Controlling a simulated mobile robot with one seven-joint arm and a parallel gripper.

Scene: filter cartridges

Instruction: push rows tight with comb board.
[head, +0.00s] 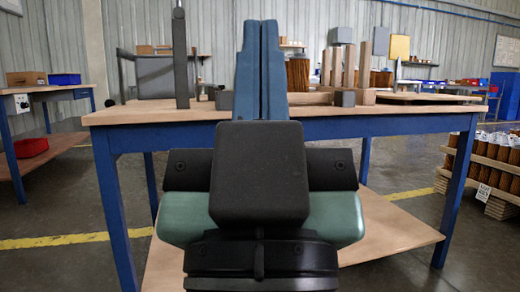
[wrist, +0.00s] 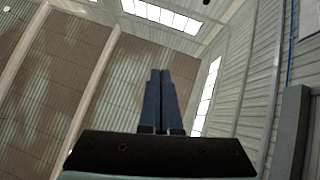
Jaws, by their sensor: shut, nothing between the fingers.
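My gripper (head: 260,24) stands upright in the middle of the head view, its two blue fingers closed together and empty. In the wrist view the fingers (wrist: 160,74) point up towards the wall and roof, with no task object near them. Behind and right of the fingers, a brown pleated filter cartridge (head: 298,74) stands on the table. Beside it, several upright wooden teeth (head: 337,66) rise from the tabletop; they look like the comb board, but I cannot tell for sure. My gripper and wrist hide part of the tabletop.
The blue-legged table (head: 420,112) spans the view ahead. A dark upright post (head: 180,60) and a grey box-like frame (head: 155,77) stand on its left. Crated brown cartridges (head: 492,160) stand on the floor at right. A side bench (head: 45,92) is at left.

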